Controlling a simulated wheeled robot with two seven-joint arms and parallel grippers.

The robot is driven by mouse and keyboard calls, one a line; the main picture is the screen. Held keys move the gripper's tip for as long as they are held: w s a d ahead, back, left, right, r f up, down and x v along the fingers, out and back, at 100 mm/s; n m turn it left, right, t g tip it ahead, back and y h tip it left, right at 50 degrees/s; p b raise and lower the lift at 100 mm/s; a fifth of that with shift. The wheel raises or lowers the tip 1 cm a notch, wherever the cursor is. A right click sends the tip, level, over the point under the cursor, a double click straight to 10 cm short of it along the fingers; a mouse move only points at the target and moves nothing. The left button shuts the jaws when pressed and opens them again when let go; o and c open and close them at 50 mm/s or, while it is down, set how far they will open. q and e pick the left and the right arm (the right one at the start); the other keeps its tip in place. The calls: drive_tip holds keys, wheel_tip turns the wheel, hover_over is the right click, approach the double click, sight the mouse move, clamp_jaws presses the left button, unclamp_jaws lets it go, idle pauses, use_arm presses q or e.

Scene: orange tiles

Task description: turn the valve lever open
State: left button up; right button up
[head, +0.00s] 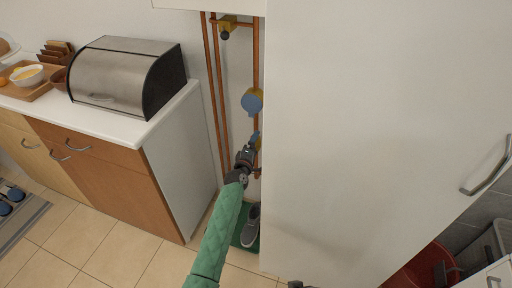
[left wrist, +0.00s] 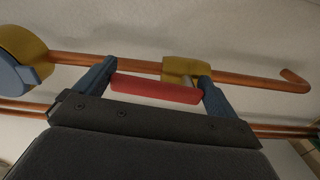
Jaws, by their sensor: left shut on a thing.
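My left gripper (head: 254,140) reaches into the gap beside the tall white panel, at the copper pipes. In the left wrist view, the red lever (left wrist: 155,88) lies between the two blue fingers of the left gripper (left wrist: 155,90), which is shut on it. The lever runs roughly along the copper pipe, slightly tilted. The yellow valve body (left wrist: 183,68) sits on that pipe just behind the lever's right end. In the head view the gripper hides most of the lever and valve.
A blue and yellow round fitting (head: 252,101) sits above on the pipe (head: 256,62). The tall white panel (head: 370,130) stands close on the right. A counter with a bread box (head: 125,75) is on the left. A grey shoe (head: 251,228) lies below.

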use_arm(q)
drive_tip(key=shift+a+n, duration=0.2)
drive_tip(key=shift+n, duration=0.4)
use_arm(e)
drive_tip(key=shift+s+r, duration=0.1)
drive_tip(key=shift+r, duration=0.15)
use_arm(q)
drive_tip(key=o, duration=1)
drive_tip(key=v, duration=0.7)
drive_tip(key=shift+s+a, duration=0.1)
drive_tip(key=shift+s, duration=0.2)
use_arm(e)
drive_tip(key=shift+w+a+f, duration=0.1)
drive_tip(key=shift+w+f, duration=0.05)
drive_tip(key=shift+f, duration=0.45)
drive_tip(key=shift+w+f, duration=0.1)
drive_tip(key=shift+f, duration=0.5)
